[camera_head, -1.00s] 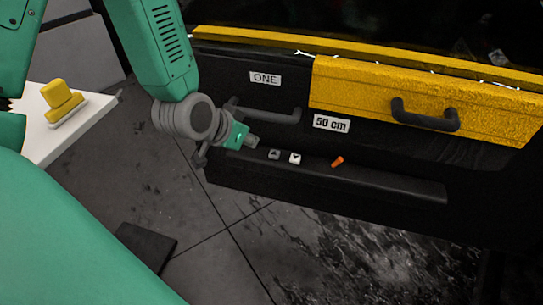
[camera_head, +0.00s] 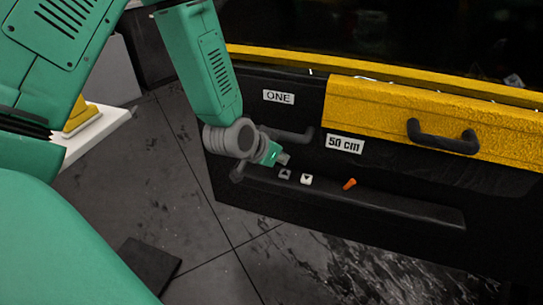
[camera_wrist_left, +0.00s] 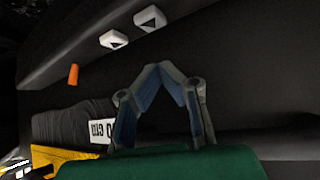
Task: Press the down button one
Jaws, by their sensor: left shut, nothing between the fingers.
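The down button (camera_head: 306,179) is a small white key with a dark triangle on the dark ledge of the door panel labelled ONE (camera_head: 278,97). A greyer button (camera_head: 285,174) with a triangle sits just left of it. My left gripper (camera_head: 284,159) is shut and empty. In the head view its tip shows just above the greyer button, left of the down button. In the left wrist view the shut fingertips (camera_wrist_left: 160,68) point toward the ledge. The down button (camera_wrist_left: 114,39) and the other button (camera_wrist_left: 150,19) show beyond them, apart from the tips. My right gripper is not in view.
An orange peg (camera_head: 349,184) stands on the ledge right of the down button. A dark handle (camera_head: 292,135) lies behind my left gripper. A yellow panel with a handle (camera_head: 443,136) and a 50 cm label (camera_head: 344,144) are to the right.

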